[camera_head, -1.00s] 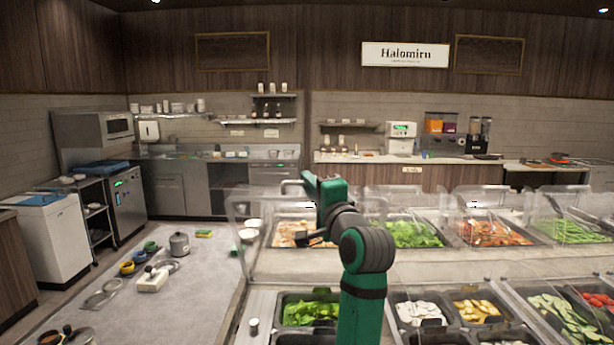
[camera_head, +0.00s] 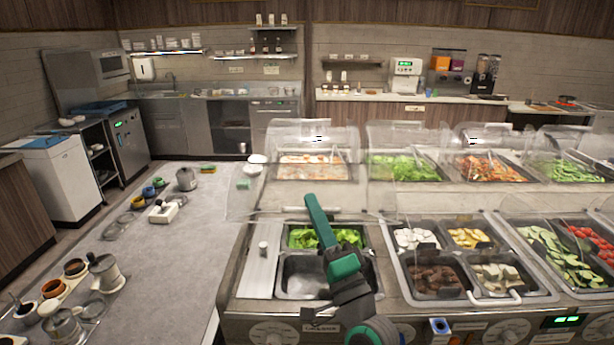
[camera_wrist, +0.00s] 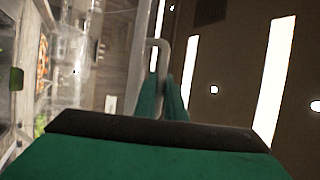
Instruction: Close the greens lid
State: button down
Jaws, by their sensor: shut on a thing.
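My gripper (camera_head: 309,199) is raised above the front left well unit in the head view. Its green fingers also show in the wrist view (camera_wrist: 164,98), shut on a pale grey bar handle (camera_wrist: 155,43), which I take to be the greens lid's. The lid is clear, so its outline and exact tilt are hard to tell; it does not lie flat over the wells. Leafy greens (camera_head: 300,238) fill the well below. A bare metal well (camera_head: 300,290) sits in front of them. My arm hides part of both.
To the right is a unit with several filled wells and a front bar handle (camera_head: 510,296). Behind stand clear covers (camera_head: 310,135) over more food pans. Free counter lies left of the greens. Pots and bowls stand on the grey surface (camera_head: 190,255) further left.

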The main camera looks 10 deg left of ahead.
jog(key=s+f, duration=0.2)
jog(key=f, duration=0.2)
jog(key=s+f, duration=0.2)
jog(key=f, duration=0.3)
jog(key=s+f, duration=0.2)
jog(key=f, duration=0.3)
jog(key=shift+d+f, duration=0.25)
jog(key=shift+d, duration=0.15)
jog(key=shift+s+f, duration=0.1)
jog(key=shift+f, duration=0.55)
jog(key=c, duration=1.8)
grip_release()
jog(key=shift+c, duration=0.2)
jog(key=v, duration=1)
jog(key=shift+s+d, duration=0.15)
jog(key=shift+s, duration=0.2)
jog(key=shift+w+f, duration=0.1)
jog(key=shift+f, duration=0.05)
